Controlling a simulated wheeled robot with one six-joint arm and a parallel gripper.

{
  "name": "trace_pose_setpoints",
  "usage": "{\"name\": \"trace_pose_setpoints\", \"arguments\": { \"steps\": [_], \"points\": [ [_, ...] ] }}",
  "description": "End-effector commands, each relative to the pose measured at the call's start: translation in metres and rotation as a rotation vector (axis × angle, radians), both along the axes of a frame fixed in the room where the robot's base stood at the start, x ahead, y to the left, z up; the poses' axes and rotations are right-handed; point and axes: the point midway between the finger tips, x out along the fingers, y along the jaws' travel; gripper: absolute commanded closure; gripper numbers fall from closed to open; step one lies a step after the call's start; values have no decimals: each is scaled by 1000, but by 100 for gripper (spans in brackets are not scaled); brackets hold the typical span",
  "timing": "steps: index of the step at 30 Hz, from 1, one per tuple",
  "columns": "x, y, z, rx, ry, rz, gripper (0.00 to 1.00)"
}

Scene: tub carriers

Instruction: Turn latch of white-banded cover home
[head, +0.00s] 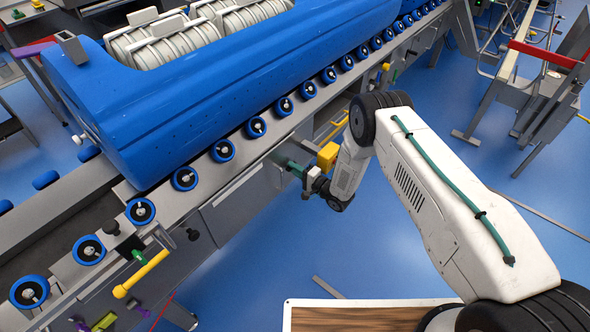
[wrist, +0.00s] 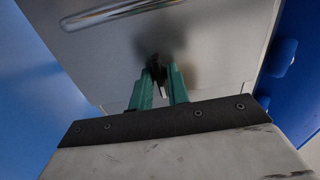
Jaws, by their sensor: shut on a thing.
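My gripper (head: 293,167) is at the side of the conveyor frame, low under the row of blue rollers. In the wrist view its two teal fingers (wrist: 158,76) are closed around a small dark latch (wrist: 154,66) on a flat grey cover (wrist: 205,60). The fingers hide part of the latch, so I cannot tell its exact angle. A shiny bar handle (wrist: 110,12) crosses the cover above the latch. No white band shows clearly on the cover in either view.
A long blue tub (head: 220,85) with white ribbed contents lies on the conveyor above. Blue rollers (head: 256,127) line the edge. A yellow handle (head: 140,273) sticks out at lower left. A red-topped metal frame (head: 545,55) stands at right. The blue floor (head: 260,260) between is mostly clear.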

Motion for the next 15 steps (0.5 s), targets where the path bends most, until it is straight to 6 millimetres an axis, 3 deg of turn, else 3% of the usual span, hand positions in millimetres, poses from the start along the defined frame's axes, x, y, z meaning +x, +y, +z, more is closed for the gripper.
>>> {"name": "trace_pose_setpoints", "arguments": {
  "steps": [15],
  "points": [
    [0,-1,0,22,30,-1,100]
  ]
}}
